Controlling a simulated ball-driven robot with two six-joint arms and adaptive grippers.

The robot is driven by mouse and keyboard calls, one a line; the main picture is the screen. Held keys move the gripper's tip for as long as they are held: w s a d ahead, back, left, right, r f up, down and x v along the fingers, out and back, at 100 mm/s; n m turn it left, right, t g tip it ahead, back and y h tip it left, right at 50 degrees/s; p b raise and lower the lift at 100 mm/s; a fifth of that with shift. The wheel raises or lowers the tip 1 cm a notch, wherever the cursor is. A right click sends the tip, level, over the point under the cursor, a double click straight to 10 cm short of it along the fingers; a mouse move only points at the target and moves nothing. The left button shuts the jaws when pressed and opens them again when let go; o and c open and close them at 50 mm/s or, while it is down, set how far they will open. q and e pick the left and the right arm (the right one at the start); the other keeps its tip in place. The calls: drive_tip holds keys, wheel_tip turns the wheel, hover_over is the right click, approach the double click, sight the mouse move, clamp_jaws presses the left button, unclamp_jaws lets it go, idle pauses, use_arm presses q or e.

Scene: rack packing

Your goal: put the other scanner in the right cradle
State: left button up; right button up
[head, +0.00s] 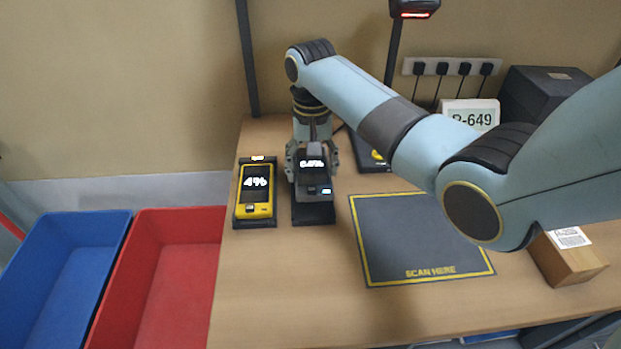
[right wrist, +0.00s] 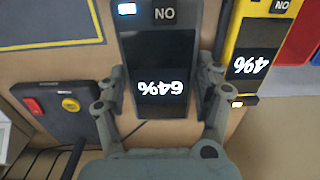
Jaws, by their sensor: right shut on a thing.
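A dark grey scanner (head: 313,188) with a lit screen is between the fingers of my right gripper (head: 312,165). In the right wrist view the scanner (right wrist: 160,60) reads 64% and my right gripper (right wrist: 160,100) has a finger on each side of it, shut on it. The scanner is at the right cradle (head: 314,213), whose black base shows below it. I cannot tell whether it is fully seated. A yellow scanner (head: 257,210) reading 4% sits in the left cradle (head: 241,222); it also shows in the right wrist view (right wrist: 237,45). My left gripper is not in view.
A dark scan mat (head: 420,240) with a yellow border lies right of the cradles. A blue bin (head: 60,225) and red bin (head: 180,220) stand off the table's left edge. A cardboard box (head: 570,262) is at right.

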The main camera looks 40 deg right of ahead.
sight(311, 181)
drive_tip(key=shift+w+a+f, duration=0.1)
drive_tip(key=shift+f, duration=2)
drive_tip(key=o, duration=1.4)
drive_tip(key=shift+f, duration=0.1)
wheel_tip(311, 181, up, 12)
drive_tip(key=shift+r, duration=0.15)
